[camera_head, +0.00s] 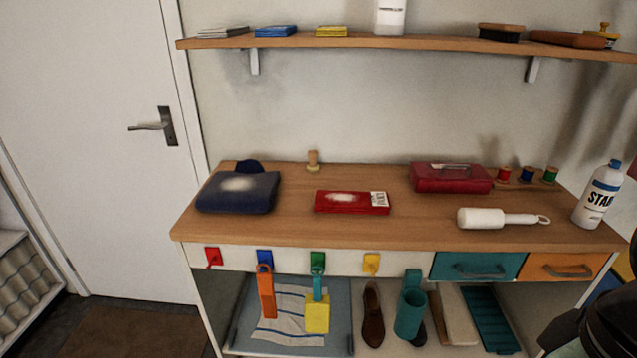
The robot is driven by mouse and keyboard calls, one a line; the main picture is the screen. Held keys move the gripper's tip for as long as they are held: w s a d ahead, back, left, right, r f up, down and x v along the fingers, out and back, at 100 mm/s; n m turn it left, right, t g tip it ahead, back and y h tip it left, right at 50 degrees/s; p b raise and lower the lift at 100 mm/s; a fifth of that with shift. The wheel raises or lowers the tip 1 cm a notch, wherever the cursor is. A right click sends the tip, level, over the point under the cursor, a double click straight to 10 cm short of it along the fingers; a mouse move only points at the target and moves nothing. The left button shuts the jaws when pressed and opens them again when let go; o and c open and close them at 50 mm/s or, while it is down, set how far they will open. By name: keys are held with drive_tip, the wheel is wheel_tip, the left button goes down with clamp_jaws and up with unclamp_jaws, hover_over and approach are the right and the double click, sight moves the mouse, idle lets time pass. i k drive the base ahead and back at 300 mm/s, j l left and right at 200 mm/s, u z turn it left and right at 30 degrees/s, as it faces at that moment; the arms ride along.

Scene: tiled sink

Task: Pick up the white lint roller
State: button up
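The white lint roller (482,218) lies on its side on the wooden worktop, toward the right and near the front edge. Its thick roll is at the left, and its thin handle points right and ends in a loop. Nothing touches it. A dark part of my arm (598,328) shows at the lower right corner, below and right of the roller and apart from it in the picture. No gripper fingers can be made out.
A white bottle (597,196) stands right of the roller's handle. A red box (451,177) is behind it, with several thread spools (527,174) nearby. A red packet (352,202) and dark folded cloth (237,192) lie left. A shelf (420,42) hangs above. Drawers (478,267) sit below.

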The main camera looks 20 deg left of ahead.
sight(480, 218)
drive_tip(key=i+z, duration=0.3)
drive_tip(key=i, duration=0.2)
drive_tip(key=i+j+z, duration=0.25)
drive_tip(key=i, duration=0.3)
